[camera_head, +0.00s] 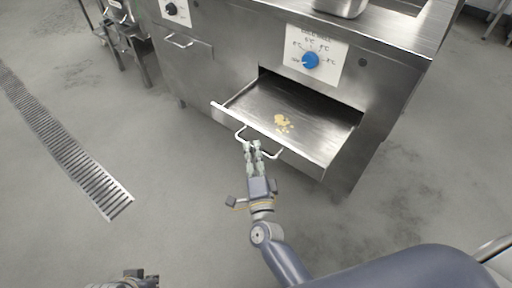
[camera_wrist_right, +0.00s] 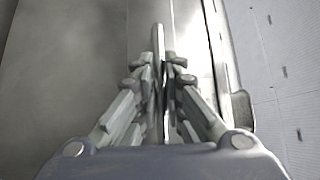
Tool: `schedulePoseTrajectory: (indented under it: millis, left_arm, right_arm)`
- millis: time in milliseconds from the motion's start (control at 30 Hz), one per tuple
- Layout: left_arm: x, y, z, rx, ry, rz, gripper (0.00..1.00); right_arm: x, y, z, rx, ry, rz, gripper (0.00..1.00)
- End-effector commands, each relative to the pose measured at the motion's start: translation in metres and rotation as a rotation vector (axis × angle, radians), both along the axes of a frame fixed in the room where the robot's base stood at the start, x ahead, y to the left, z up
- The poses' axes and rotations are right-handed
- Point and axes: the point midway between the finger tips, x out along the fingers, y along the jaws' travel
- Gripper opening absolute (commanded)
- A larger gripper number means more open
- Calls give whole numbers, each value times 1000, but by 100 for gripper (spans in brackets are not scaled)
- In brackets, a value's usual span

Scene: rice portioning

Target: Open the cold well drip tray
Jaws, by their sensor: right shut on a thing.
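The cold well drip tray (camera_head: 318,120) is a shallow steel drawer. It stands pulled out from the front of the steel counter, with a yellowish patch (camera_head: 283,123) on its floor. Its bar handle (camera_head: 272,155) is on the front face. My right gripper (camera_head: 252,146) is at the handle with its fingers shut on it. In the right wrist view the fingers (camera_wrist_right: 160,70) close on both sides of the thin handle bar (camera_wrist_right: 158,42). At the bottom left of the head view, part of my left gripper (camera_head: 140,278) shows, cut off by the frame edge.
A blue knob (camera_head: 310,60) sits on a white dial plate above the tray. A second, closed drawer (camera_head: 190,47) with a handle is to the left. A floor drain grate (camera_head: 70,150) runs along the left. The floor in front of the counter is clear.

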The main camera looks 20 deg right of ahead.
Motion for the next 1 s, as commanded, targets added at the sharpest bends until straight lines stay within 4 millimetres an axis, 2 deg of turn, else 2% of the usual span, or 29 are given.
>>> schedulePoseTrajectory:
  millis: [300, 333, 400, 767, 867, 1000]
  left_arm:
    - [0, 0, 0, 0, -1, 0, 0]
    - [0, 0, 0, 0, -1, 0, 0]
    - [0, 0, 0, 0, -1, 0, 0]
    - [0, 0, 0, -1, 0, -1, 0]
    - [0, 0, 0, -1, 0, -1, 0]
    - [0, 0, 0, 0, 0, 0, 0]
  right_arm:
    - [0, 0, -1, 1, 2, -2, 0]
    - [0, 0, -1, 1, 2, -2, 16]
    - [0, 0, -1, 1, 2, -2, 30]
    - [-2, 0, -1, 0, 1, -1, 30]
    - [-10, 1, -2, 0, 2, 0, 30]
    - [-33, 3, -6, 0, 4, -1, 30]
